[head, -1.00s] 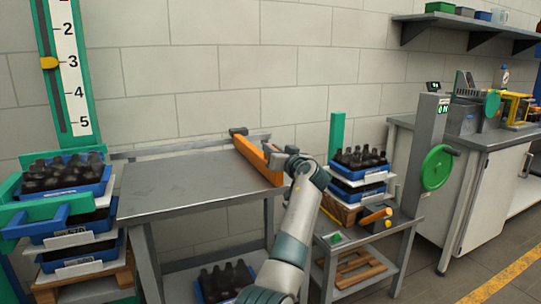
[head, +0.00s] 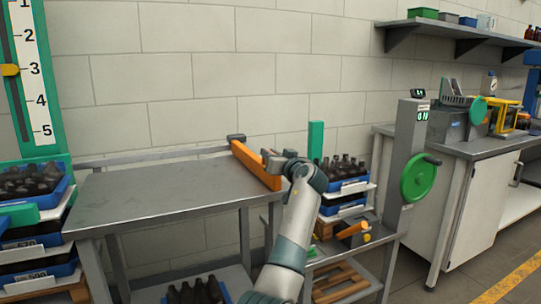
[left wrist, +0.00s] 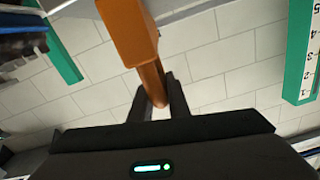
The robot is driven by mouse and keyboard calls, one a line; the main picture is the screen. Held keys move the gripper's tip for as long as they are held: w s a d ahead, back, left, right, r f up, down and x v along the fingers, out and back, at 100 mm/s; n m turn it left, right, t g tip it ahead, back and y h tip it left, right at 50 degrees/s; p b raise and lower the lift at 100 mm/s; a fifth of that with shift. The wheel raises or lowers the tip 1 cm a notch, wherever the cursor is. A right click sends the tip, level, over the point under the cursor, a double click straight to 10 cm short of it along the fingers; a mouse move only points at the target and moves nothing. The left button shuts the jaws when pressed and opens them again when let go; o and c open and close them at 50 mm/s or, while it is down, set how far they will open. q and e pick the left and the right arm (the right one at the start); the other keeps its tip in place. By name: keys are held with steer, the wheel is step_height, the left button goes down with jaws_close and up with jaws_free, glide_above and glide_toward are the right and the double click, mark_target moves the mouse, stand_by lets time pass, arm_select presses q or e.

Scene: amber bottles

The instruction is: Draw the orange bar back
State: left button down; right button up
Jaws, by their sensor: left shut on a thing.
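The orange bar (head: 254,164) lies along the right end of the grey steel table (head: 160,195), its far end by a dark block on the rail at the back. My left gripper (head: 272,157) is at the near part of the bar, beside its right face. The left wrist view shows the orange bar (left wrist: 127,35) close up, and my left gripper's dark fingers (left wrist: 158,98) are closed on an orange part that runs down from it. My right gripper is not in view.
Crates of dark bottles (head: 343,178) stand right of the table, by a post with a green handwheel (head: 419,177). More bottle crates (head: 30,190) are stacked at the left. Another crate (head: 197,291) is below. The tabletop is bare.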

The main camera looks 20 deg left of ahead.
arm_select(q)
steer(key=c, duration=1.8)
jaws_free()
steer(key=shift+r, duration=0.3)
steer(key=shift+c, duration=0.2)
steer(key=shift+o, duration=0.6)
steer(key=shift+w+d+f, duration=0.1)
steer(key=shift+w+f, duration=0.1)
steer(key=shift+f, duration=0.05)
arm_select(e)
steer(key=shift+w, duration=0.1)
arm_select(q)
steer(key=shift+s, duration=0.1)
steer(key=v, duration=1.7)
steer(key=shift+b, duration=0.4)
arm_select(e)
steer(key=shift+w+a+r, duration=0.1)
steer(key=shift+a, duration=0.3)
arm_select(q)
steer(key=shift+s+d, duration=0.1)
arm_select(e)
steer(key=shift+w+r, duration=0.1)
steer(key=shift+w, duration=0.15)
